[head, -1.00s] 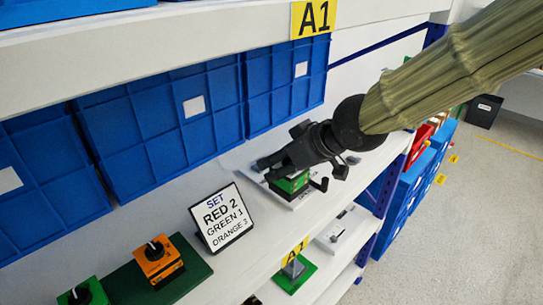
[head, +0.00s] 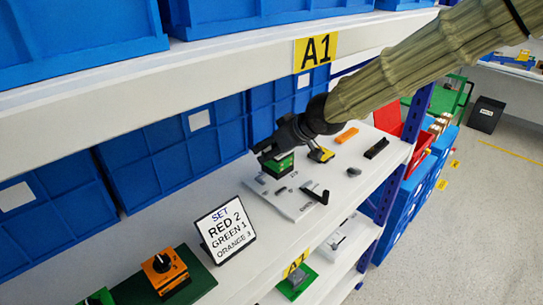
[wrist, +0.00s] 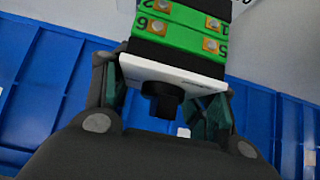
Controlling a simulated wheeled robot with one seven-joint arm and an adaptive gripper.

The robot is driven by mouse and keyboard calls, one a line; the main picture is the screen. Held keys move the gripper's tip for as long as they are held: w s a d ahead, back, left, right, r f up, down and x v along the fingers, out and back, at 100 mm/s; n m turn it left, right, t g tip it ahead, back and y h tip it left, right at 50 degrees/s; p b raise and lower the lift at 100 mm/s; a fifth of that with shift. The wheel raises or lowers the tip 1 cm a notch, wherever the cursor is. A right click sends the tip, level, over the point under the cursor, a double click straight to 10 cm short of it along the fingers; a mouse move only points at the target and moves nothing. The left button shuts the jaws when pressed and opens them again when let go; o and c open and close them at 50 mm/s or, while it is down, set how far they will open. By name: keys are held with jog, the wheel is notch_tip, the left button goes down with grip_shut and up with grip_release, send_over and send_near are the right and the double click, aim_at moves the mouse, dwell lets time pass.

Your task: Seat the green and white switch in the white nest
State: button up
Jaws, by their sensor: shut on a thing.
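The green and white switch (wrist: 178,62) fills the upper middle of the wrist view, with green terminal blocks, a white face plate and a black knob pointing toward the camera. My gripper (wrist: 165,100) is shut on it, one finger on each side. In the head view the gripper (head: 272,150) holds the switch (head: 278,167) at the back left part of a white plate (head: 296,208) on the shelf. I take this plate to be the white nest's base. Whether the switch touches it cannot be told. The seat itself is hidden.
A black lever (head: 317,195) stands on the plate's right side. A yellow and black part (head: 320,153), an orange block (head: 347,135) and a black bar (head: 376,148) lie behind to the right. A sign (head: 226,228) stands at front left. Blue bins (head: 165,140) line the back.

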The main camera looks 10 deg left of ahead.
jog(key=shift+w+f, duration=0.1)
jog(key=shift+f, duration=1.65)
jog(key=shift+w+a, duration=0.1)
jog(key=o, duration=1.2)
jog(key=shift+o, duration=0.2)
jog(key=v, duration=1.2)
